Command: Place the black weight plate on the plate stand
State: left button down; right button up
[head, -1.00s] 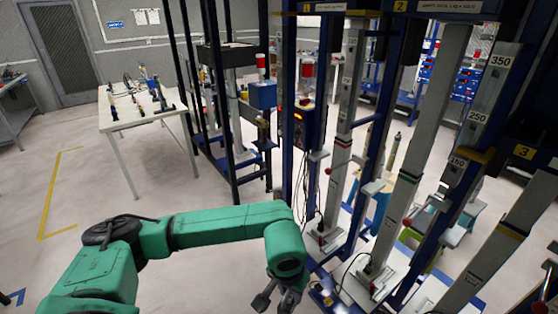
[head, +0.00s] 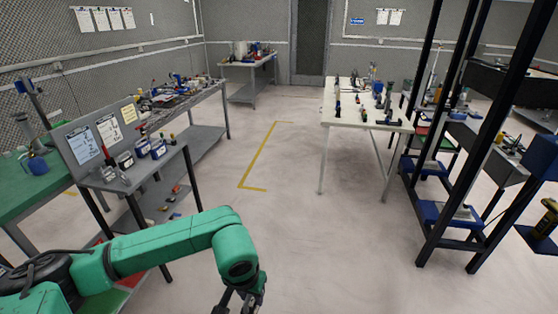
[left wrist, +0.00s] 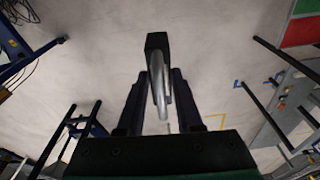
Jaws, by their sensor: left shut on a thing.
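My left gripper (head: 238,302) is at the bottom edge of the head view, out over the open floor, cut off by the frame. In the left wrist view its dark fingers (left wrist: 158,95) are closed around a narrow, curved, grey-silver thing (left wrist: 156,78) with a dark block at its far end. I cannot tell from its shape whether this is the black weight plate. No plate stand can be made out for certain. My right gripper is not in view.
A grey bench with labelled cards (head: 95,180) stands at left. A white table (head: 350,112) with tools stands beyond the open floor (head: 310,250). A tall black frame with blue trays (head: 445,213) rises at right. A yellow floor line (head: 243,187) lies in the middle.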

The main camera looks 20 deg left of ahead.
aim_at(144, 169)
jog(key=i+j+u, duration=0.3)
jog(key=i+u, duration=0.2)
jog(key=i, duration=0.4)
jog(key=i+u, duration=0.5)
jog(key=i, duration=0.45)
